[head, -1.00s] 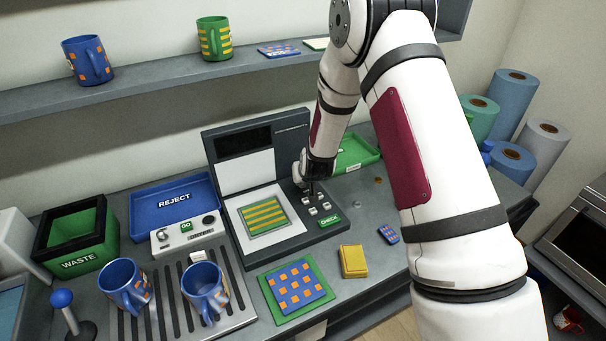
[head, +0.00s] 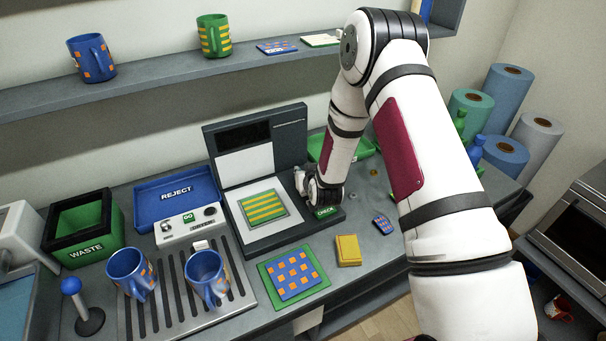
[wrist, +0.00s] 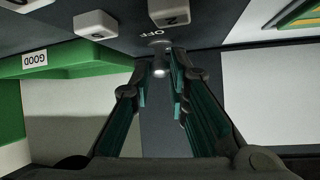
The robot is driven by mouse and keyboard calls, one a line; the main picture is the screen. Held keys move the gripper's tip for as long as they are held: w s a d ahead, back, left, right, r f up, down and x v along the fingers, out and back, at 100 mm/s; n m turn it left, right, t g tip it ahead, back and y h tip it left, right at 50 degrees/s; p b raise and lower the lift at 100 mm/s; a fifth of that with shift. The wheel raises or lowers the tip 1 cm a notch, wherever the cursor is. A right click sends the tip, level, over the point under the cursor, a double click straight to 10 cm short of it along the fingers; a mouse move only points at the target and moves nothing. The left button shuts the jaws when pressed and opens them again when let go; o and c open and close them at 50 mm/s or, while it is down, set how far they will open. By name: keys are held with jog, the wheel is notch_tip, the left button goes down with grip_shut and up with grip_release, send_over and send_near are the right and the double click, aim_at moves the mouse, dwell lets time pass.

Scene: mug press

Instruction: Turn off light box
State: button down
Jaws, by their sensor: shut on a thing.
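The light box (head: 262,148) stands on the counter in the head view, with a dark screen and a white panel on its upright part. A green and yellow striped square (head: 264,207) lies on its bright base. In the wrist view, a small metallic switch (wrist: 160,63) sits beside the OFF label (wrist: 135,33) on the dark control panel. My gripper (wrist: 160,76) has its fingers on both sides of this switch and is shut on it. In the head view my wrist hides the fingertips, the switch and most of the buttons; the CHECK button (head: 326,212) shows.
A green tray marked GOOD (wrist: 70,57) lies beside the control panel. Left of the light box are a blue REJECT tray (head: 150,205), a control box (head: 190,226) and a green WASTE bin (head: 85,250). A yellow block (head: 348,250) and blue mugs (head: 128,270) stand in front.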

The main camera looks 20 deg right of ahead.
jog(key=c, duration=1.5)
grip_release()
jog(key=shift+c, duration=0.2)
jog(key=v, duration=1.2)
jog(key=shift+f, duration=0.1)
